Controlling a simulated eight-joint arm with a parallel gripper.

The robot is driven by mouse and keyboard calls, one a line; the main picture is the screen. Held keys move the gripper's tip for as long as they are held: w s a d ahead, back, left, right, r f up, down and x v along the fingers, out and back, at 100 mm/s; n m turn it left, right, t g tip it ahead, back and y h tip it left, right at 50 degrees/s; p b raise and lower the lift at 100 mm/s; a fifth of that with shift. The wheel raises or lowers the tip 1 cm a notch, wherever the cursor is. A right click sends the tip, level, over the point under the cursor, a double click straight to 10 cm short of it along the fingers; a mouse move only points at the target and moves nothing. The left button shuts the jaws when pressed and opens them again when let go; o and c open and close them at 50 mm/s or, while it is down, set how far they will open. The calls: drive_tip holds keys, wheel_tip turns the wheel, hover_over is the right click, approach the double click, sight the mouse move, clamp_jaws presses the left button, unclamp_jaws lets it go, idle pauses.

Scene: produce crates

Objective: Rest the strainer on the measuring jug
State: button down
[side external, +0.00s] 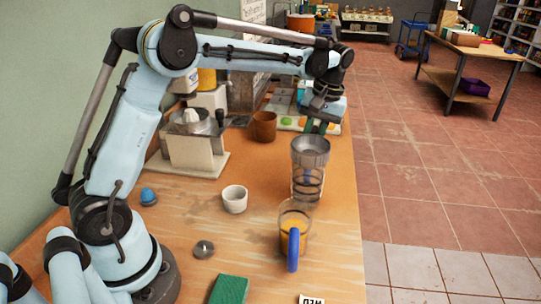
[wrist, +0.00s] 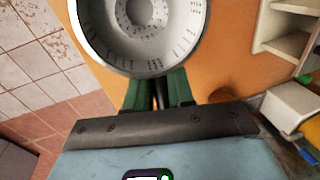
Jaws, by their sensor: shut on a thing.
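The strainer (side external: 310,150) is a grey metal bowl. In the wrist view I look into its perforated inside (wrist: 150,42). My gripper (side external: 317,130) has its green fingers shut on the strainer's rim; the fingers also show below the bowl in the wrist view (wrist: 158,94). The strainer is upright over a dark wire-ringed stand (side external: 308,184); I cannot tell whether they touch. The measuring jug (side external: 282,217) is clear, with a blue handle and orange contents. It stands nearer the camera, apart from the strainer. The jug does not show clearly in the wrist view.
A white cup (side external: 234,200) stands left of the jug. A small metal disc (side external: 204,249), a green block (side external: 229,289) and a blue ball (side external: 148,196) lie around. A juicer (side external: 195,150) and a brown cup (side external: 264,127) stand farther back. The table's right edge is close.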

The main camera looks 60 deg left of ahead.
drive_tip(key=shift+f, duration=0.35)
drive_tip(key=c, duration=0.9)
unclamp_jaws()
drive_tip(key=shift+r, duration=3.5)
drive_tip(key=shift+s, duration=0.1)
